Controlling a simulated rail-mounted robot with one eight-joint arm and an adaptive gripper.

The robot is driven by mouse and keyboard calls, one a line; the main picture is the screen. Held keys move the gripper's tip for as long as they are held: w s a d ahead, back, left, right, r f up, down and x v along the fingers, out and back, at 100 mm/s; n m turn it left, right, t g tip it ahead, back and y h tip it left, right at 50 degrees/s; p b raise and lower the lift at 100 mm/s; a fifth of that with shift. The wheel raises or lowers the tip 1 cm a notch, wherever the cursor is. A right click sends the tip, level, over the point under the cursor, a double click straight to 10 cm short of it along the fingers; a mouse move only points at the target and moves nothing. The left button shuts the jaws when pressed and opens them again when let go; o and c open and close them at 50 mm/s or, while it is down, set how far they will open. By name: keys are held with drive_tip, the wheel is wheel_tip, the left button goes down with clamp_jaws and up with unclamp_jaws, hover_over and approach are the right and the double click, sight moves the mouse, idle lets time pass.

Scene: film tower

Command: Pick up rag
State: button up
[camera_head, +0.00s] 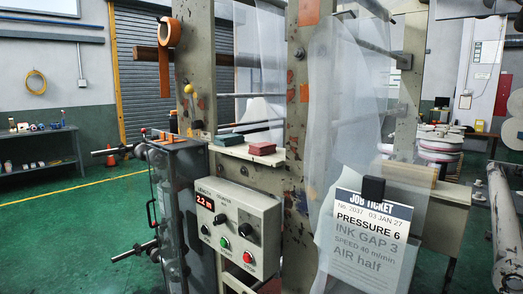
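No cloth shows that I can name as the rag with certainty. A pale, peaked white shape (258,110) stands behind the ledge inside the machine frame. It could be a draped cloth, but it is too small to tell. On the pale ledge (240,153) in front of it lie a dark green block (230,139) and a dark red block (262,148), side by side and apart. My gripper is not in view.
A control box (238,225) with a red display and knobs juts out below the ledge. Clear film (345,110) and a job ticket (370,235) hang at the right. Orange tape (165,55) hangs upper left. Green floor is open at the left.

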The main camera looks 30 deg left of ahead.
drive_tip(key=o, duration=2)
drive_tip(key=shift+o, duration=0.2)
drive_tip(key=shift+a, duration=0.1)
